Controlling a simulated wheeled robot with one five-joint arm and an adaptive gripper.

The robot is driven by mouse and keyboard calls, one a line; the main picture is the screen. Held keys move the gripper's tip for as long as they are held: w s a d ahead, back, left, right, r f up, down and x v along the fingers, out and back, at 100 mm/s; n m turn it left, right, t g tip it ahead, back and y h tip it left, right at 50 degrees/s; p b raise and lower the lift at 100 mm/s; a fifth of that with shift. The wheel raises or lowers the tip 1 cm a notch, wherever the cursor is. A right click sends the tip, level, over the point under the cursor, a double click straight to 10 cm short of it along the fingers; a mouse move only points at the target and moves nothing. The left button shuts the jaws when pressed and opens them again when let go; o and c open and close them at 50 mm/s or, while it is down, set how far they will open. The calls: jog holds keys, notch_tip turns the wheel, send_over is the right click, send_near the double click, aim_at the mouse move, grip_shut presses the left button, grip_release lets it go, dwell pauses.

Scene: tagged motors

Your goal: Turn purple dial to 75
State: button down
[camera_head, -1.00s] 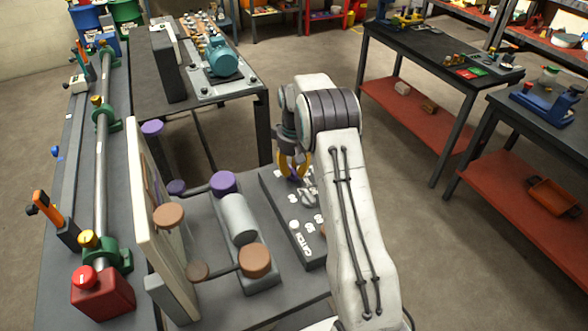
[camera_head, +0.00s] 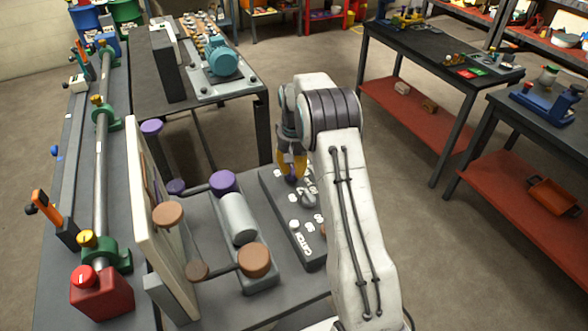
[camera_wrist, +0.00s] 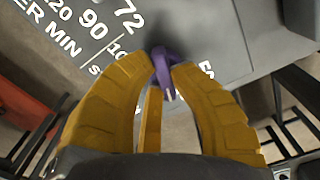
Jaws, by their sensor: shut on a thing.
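The purple dial (camera_wrist: 163,66) is a small knob on a dark grey panel (camera_head: 308,258). In the wrist view it sits between the tips of my gripper (camera_wrist: 163,78), whose yellow fingers are closed on it. A white mark shows on the dial's near side. The panel around it carries white numbers, among them 72, 90 and 120, and the words "PER MIN" in part; the fingers hide other markings. In the head view my gripper (camera_head: 292,168) points down at the far end of the panel, with a bit of purple at its fingertips.
A grey motor (camera_head: 238,218) with purple and brown round caps stands left of the panel. A pale upright board (camera_head: 150,215) is farther left. A red box (camera_head: 102,292) with a button sits at the front left. Open floor lies right of my arm.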

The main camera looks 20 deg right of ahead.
jog(key=m, duration=0.5)
jog(key=shift+s+a, duration=0.1)
jog(key=shift+s, duration=0.05)
dwell(0.4)
jog(key=c, duration=1.1)
grip_release()
notch_tip(320, 180, up, 12)
dwell(0.5)
